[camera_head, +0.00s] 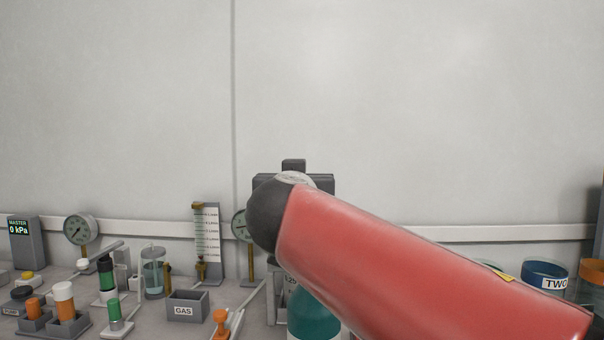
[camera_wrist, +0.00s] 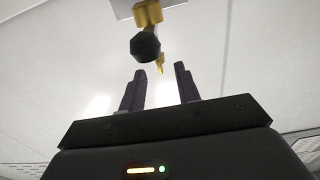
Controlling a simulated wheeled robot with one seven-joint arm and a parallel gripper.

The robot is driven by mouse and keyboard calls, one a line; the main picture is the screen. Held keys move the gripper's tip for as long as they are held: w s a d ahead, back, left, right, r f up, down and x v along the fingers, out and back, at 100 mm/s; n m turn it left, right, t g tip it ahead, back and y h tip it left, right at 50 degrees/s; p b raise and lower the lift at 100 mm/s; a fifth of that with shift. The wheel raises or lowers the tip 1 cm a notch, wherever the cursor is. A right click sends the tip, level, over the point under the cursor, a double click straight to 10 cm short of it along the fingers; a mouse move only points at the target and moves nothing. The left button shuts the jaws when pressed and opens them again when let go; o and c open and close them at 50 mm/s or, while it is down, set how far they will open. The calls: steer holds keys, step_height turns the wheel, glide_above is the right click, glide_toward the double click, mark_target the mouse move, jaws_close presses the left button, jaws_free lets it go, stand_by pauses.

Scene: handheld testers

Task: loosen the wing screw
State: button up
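In the wrist view my gripper (camera_wrist: 159,88) has its two dark fingers apart, with nothing between them. Beyond the fingertips hangs a brass fitting (camera_wrist: 148,14) with a dark faceted knob (camera_wrist: 145,46). A small pointed brass piece (camera_wrist: 160,66) shows just below the knob, beyond the gap between the fingers and apart from them. I cannot tell which of these parts is the wing screw. In the head view a white scale board (camera_head: 207,235) stands on the bench with brass fittings (camera_head: 201,268) at its foot. My red arm crosses the right side there, and my fingers cannot be made out.
Dial gauges (camera_head: 81,229) stand at the back. A grey GAS box (camera_head: 187,306), a glass cylinder (camera_head: 153,273) and orange-and-white testers (camera_head: 64,301) crowd the left bench. A blue jar marked TWO (camera_head: 545,275) stands at right. My arm hides much of the right bench.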

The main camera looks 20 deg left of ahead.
steer(key=p+x, duration=0.1)
steer(key=x, duration=0.1)
steer(key=p+x, duration=0.2)
steer(key=x, duration=0.1)
steer(key=shift+w+r+p, duration=0.25)
steer(key=shift+w+p, duration=0.05)
steer(key=shift+p, duration=0.1)
steer(key=shift+w+a+f+p, duration=0.2)
steer(key=shift+w+p, duration=0.1)
steer(key=shift+w, duration=0.4)
steer(key=shift+c, duration=0.2)
